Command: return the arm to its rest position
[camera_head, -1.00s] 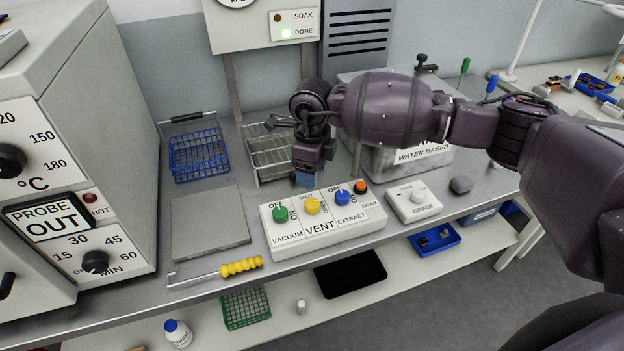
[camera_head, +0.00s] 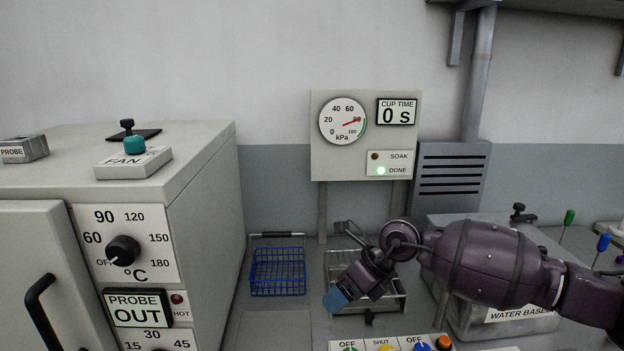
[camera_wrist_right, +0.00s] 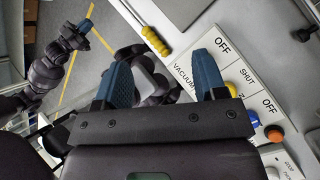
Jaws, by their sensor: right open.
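My right gripper (camera_head: 337,300) hangs in the air above the back of the bench, in front of the wire basket stand, with its blue fingertips tilted down to the left. In the right wrist view my right gripper (camera_wrist_right: 163,80) is open, with nothing between its two blue fingers. The control panel (camera_head: 385,345) shows only its top edge at the bottom of the head view; it also shows in the right wrist view (camera_wrist_right: 232,68), beside the fingers. My left gripper (camera_wrist_right: 80,30) appears small at the upper left of the right wrist view; its jaw state is unclear.
The oven (camera_head: 205,210) stands at the left. A blue basket (camera_head: 278,273) and a metal basket stand (camera_head: 385,285) sit on the bench. A metal tank (camera_head: 510,325) lies behind my right arm. The gauge board (camera_head: 328,165) shows the DONE light lit. A yellow-handled tool (camera_wrist_right: 155,40) lies beside the panel.

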